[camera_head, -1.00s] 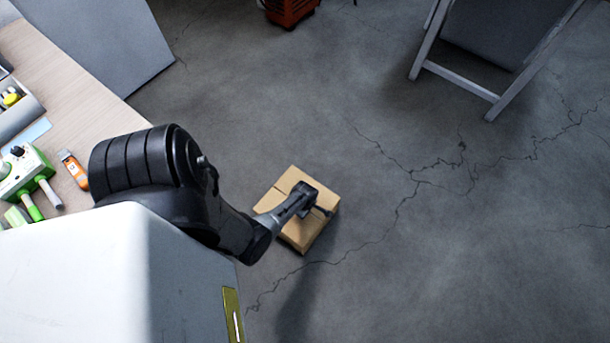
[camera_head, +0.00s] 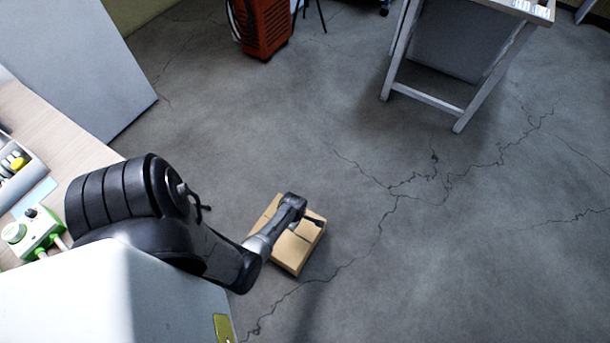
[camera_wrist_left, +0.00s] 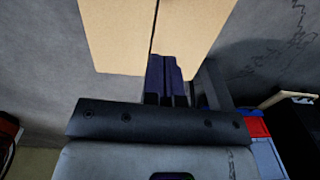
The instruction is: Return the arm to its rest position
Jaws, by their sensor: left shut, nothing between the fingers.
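My left arm comes in from the left in the head view, black with a grey wrist. Its gripper (camera_head: 312,221) points out over a cardboard box (camera_head: 290,250) on the floor. In the left wrist view the dark fingers (camera_wrist_left: 166,78) are together with nothing between them. The box (camera_wrist_left: 115,35) fills the top of that view beyond the fingertips. I cannot tell how far above the box the gripper is. My right gripper is in neither view.
A wooden table (camera_head: 45,120) with a green and white device (camera_head: 35,230) and a tray of small parts (camera_head: 20,180) is at the left. An orange machine (camera_head: 263,25) and a white-legged table (camera_head: 430,100) stand farther back. The cracked floor at right is clear.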

